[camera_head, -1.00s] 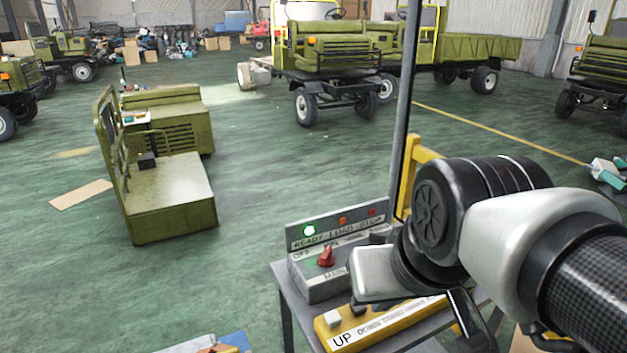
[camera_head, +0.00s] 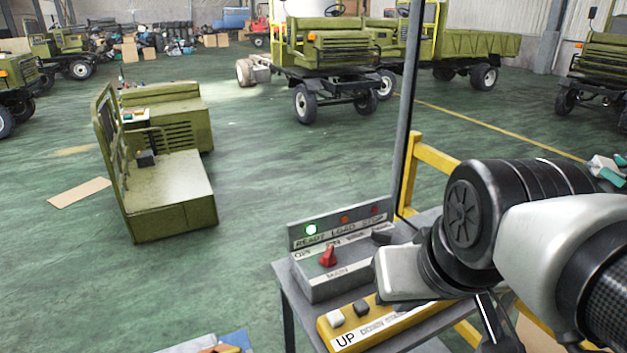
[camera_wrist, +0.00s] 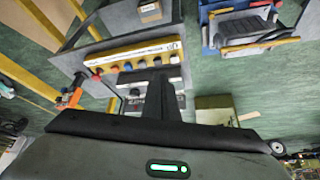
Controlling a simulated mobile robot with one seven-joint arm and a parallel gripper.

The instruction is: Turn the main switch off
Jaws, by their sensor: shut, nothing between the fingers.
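The main switch is a red knob (camera_head: 328,257) on the top of a grey control box (camera_head: 320,285), above the label MAIN. OFF and ON labels are printed behind it. The knob points up toward the back panel, but I cannot read its exact setting. A green lamp (camera_head: 312,229) is lit above READY. The grey box also shows upside down in the wrist view (camera_wrist: 176,85), partly hidden by my fingers. My gripper (camera_wrist: 159,78) is shut and empty, apart from the knob.
A yellow button box (camera_head: 345,341) marked UP and DOWN lies in front of the grey box on the stand. A dark knob (camera_head: 381,238) sits right of the switch. A grey post (camera_head: 409,110) and yellow rail (camera_head: 436,160) stand behind.

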